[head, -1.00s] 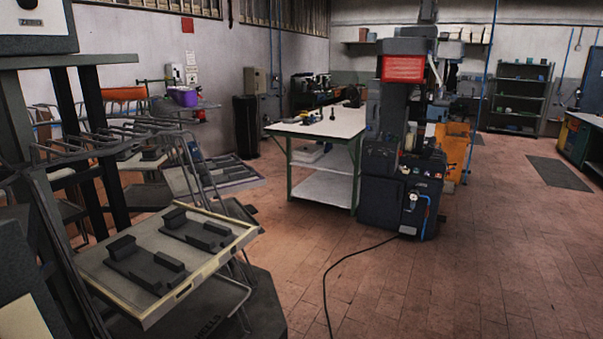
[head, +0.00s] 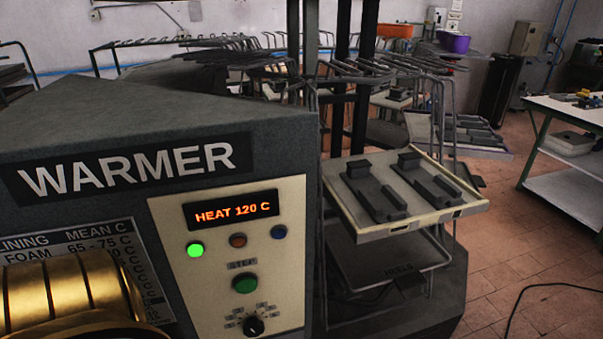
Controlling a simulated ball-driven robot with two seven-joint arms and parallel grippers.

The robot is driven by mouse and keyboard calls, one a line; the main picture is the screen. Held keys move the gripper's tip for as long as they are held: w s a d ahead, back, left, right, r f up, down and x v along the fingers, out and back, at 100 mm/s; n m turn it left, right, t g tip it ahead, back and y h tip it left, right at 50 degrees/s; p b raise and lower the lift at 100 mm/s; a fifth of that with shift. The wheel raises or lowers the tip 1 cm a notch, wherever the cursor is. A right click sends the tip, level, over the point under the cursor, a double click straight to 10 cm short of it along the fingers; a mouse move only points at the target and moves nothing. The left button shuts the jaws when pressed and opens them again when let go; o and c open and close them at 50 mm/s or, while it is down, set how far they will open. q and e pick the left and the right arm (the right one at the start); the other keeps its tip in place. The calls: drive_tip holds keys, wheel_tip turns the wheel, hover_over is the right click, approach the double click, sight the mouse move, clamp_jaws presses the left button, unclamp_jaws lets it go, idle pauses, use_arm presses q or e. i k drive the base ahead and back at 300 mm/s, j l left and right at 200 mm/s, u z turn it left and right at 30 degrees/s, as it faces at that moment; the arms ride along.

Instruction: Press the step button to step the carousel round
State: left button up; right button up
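The warmer (head: 90,150) fills the left and middle of the head view. Its pale panel (head: 280,205) has a display (head: 233,209) reading HEAT 120 C. The step button (head: 245,283) is a round green button under the label STEP, above a black knob (head: 253,326). Nothing covers the button. The carousel (head: 407,315) stands to the right of the panel. A tray (head: 468,206) with dark blocks (head: 370,190) on it sticks out towards the front right. Neither of my grippers is in view.
A lit green lamp (head: 195,249), a dull orange lamp (head: 238,240) and a blue one (head: 279,232) sit above the step button. Wire racks (head: 400,65) reach across the back. A white-topped table (head: 570,112) stands right. Tiled floor (head: 530,285) at the lower right is mostly clear.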

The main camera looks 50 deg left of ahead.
sight(246, 285)
drive_tip(key=u, duration=1.85)
